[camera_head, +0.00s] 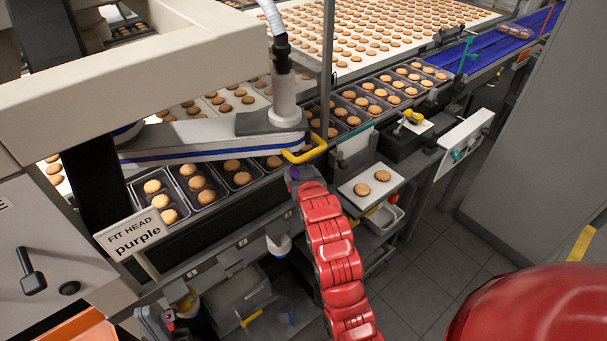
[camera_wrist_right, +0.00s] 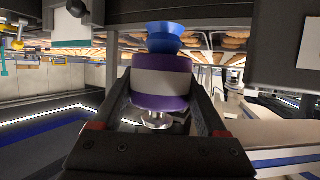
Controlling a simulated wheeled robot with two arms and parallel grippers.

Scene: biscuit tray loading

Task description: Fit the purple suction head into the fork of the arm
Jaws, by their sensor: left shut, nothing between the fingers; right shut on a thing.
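My right gripper (camera_head: 300,180) is at the end of the red arm in the middle, just below the end of the machine's pale arm (camera_head: 190,137). It is shut on the purple suction head (camera_wrist_right: 161,82), which the right wrist view shows between the two fingers. The head has a grey-white band and a blue cup pointing up in that view. A yellow U-shaped piece (camera_head: 318,147) sits at the machine arm's end, close above the gripper; the fork itself cannot be made out clearly. My left gripper (camera_head: 166,320) is low at the left, shut and empty.
A sign (camera_head: 138,233) reads "FIT HEAD purple". A white-and-blue cup (camera_head: 279,245) hangs below the front rail. Black trays of biscuits (camera_head: 195,190) line the conveyor behind. A small board (camera_head: 371,187) with two biscuits stands right of the gripper. Open floor lies at right.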

